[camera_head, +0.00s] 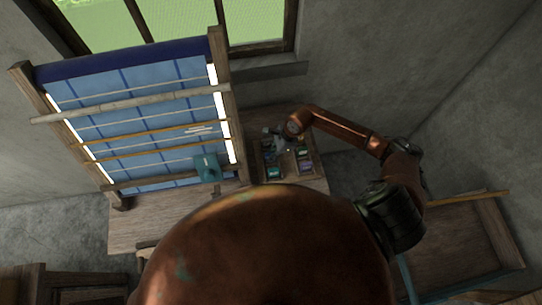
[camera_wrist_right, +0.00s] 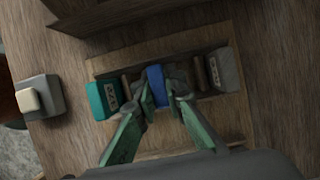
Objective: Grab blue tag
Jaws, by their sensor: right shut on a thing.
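The blue tag (camera_wrist_right: 155,74) shows in the right wrist view, in the middle of a row in a wooden tray (camera_wrist_right: 240,105). My right gripper (camera_wrist_right: 163,97) has its two green fingers on either side of the blue tag and is shut on it. The fingers hide part of the tag. In the head view my right gripper (camera_head: 283,143) is over the tag tray (camera_head: 317,165) to the right of the loom, and the blue tag cannot be made out there. My left gripper is not in view.
A teal tag (camera_wrist_right: 103,100) and a grey tag (camera_wrist_right: 222,70) stand to either side of the blue one. A grey block with a pale top (camera_wrist_right: 38,98) lies left of the tray. The wooden loom (camera_head: 219,80) with blue cloth stands left of the tray.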

